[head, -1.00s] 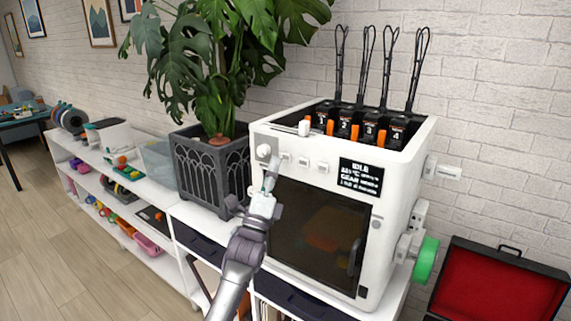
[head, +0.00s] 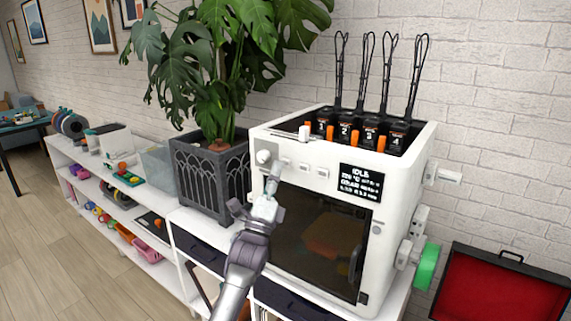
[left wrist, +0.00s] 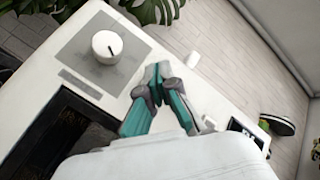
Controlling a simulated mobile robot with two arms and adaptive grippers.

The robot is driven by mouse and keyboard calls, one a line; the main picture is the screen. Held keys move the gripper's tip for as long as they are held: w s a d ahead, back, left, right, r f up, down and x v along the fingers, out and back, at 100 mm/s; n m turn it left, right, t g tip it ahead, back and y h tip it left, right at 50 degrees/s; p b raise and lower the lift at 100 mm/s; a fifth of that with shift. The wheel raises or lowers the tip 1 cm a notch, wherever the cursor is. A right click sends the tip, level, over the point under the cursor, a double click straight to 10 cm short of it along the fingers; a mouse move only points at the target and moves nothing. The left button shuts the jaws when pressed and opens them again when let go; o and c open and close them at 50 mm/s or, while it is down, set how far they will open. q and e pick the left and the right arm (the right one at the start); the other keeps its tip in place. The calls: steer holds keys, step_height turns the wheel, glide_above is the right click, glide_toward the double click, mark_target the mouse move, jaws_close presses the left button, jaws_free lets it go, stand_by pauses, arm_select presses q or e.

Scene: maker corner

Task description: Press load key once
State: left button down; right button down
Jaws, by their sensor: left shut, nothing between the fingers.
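The white printer (head: 400,213) stands on the white shelf, with a row of small white keys (head: 304,167) to the right of a round knob (head: 263,157). The key labels are too small to read, so I cannot tell which is the load key. The dark display (head: 361,190) reads IDLE at the top. My left gripper (head: 272,184) is shut and empty, its tips just below the left end of the key row. In the left wrist view, its fingertips (left wrist: 159,72) lie right of the knob (left wrist: 106,46), near the front panel; contact cannot be told. My right gripper is not in view.
A potted plant (head: 210,180) stands close on the printer's left. A green spool (head: 428,267) sticks out on its right side. An open case with red lining (head: 495,293) lies at the lower right.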

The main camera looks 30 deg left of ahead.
arm_select(q)
steer(key=shift+w, duration=0.15)
stand_by(0.5)
steer(key=shift+w+b, duration=0.3)
steer(key=shift+b, duration=0.05)
steer(key=shift+w+b, duration=0.3)
steer(key=shift+w, duration=0.05)
stand_by(0.5)
steer(key=shift+s, duration=0.15)
steer(key=shift+s+p, duration=0.3)
steer(key=shift+s, duration=0.35)
steer(key=s+p, duration=0.1)
steer(key=s, duration=0.4)
steer(key=shift+a+p, duration=0.2)
steer(key=shift+p, duration=0.15)
stand_by(0.8)
